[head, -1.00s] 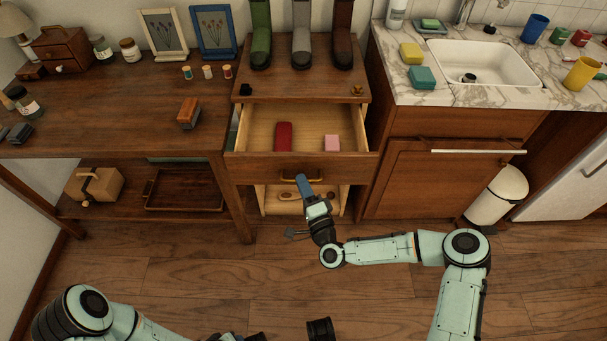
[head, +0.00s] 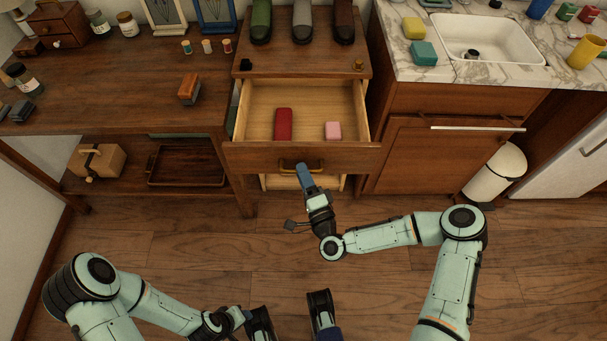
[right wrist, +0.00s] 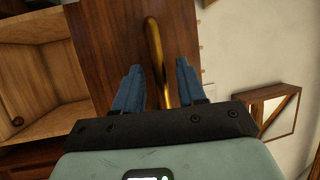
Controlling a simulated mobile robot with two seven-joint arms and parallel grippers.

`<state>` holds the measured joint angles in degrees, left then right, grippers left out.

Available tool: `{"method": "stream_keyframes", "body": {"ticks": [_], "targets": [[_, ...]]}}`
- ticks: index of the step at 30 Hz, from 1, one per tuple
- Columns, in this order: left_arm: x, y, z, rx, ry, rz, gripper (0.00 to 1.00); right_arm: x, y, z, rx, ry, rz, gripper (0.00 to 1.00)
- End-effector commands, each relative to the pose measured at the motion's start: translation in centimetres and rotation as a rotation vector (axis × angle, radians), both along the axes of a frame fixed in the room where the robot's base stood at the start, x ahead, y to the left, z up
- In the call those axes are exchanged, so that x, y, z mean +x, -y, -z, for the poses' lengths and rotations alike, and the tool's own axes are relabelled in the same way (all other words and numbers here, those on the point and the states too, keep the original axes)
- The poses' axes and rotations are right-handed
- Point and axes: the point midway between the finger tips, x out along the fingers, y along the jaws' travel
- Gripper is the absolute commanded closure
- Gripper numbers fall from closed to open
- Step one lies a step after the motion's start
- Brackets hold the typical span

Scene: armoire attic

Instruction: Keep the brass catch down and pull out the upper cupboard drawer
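The upper cupboard drawer (head: 250,157) stands open, its light wooden inside showing a red item (head: 284,124) and a pink block (head: 333,131). My right gripper (head: 303,172) is at the brass handle on its front. In the right wrist view the blue fingers (right wrist: 158,85) stand apart with the brass handle (right wrist: 153,45) between them, and gaps show on both sides. A small brass piece, apparently the catch (head: 358,65), is on the cupboard top at right. No gripper touches it; whether it is down cannot be told. My left gripper (head: 242,317) is low over the floor, its fingers unclear.
Several boots (head: 302,25) stand on the cupboard top. A wooden table (head: 120,95) is at left with an orange-brown block (head: 189,88).

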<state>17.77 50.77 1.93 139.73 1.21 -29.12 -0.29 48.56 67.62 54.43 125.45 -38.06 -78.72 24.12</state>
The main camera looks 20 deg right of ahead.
Motion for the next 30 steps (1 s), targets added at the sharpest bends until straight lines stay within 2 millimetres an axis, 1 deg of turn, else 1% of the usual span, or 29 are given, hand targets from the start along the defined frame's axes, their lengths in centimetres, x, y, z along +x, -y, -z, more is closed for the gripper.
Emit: {"method": "stream_keyframes", "body": {"ticks": [7, 11, 14, 21, 24, 27, 30], "targets": [[0.0, 0.0, 0.0, 0.000, 0.001, 0.000, 0.60, -0.1, 0.0, 0.0, 0.000, 0.000, -0.001, 0.60], [-0.1, 0.0, -0.1, -0.001, -0.002, 0.001, 0.60, -1.0, 0.1, 0.2, 0.001, -0.002, -0.001, 0.60], [-0.3, 0.1, -0.3, -0.004, -0.007, 0.003, 0.60, -2.6, 0.3, 0.5, 0.001, -0.004, -0.002, 0.60], [-0.7, 0.4, -0.7, -0.010, -0.020, 0.008, 0.60, -8.0, 0.9, 1.5, 0.001, -0.005, -0.001, 0.60], [-0.8, 0.4, -0.7, -0.010, -0.022, 0.009, 0.60, -9.9, 1.2, 1.9, 0.002, -0.005, -0.001, 0.60], [-0.8, 0.4, -0.7, -0.011, -0.023, 0.009, 0.60, -11.4, 1.4, 2.2, 0.001, -0.003, -0.001, 0.60], [-0.8, 0.4, -0.7, -0.010, -0.022, 0.009, 0.60, -12.4, 1.5, 2.4, 0.001, -0.002, 0.000, 0.60]]}}
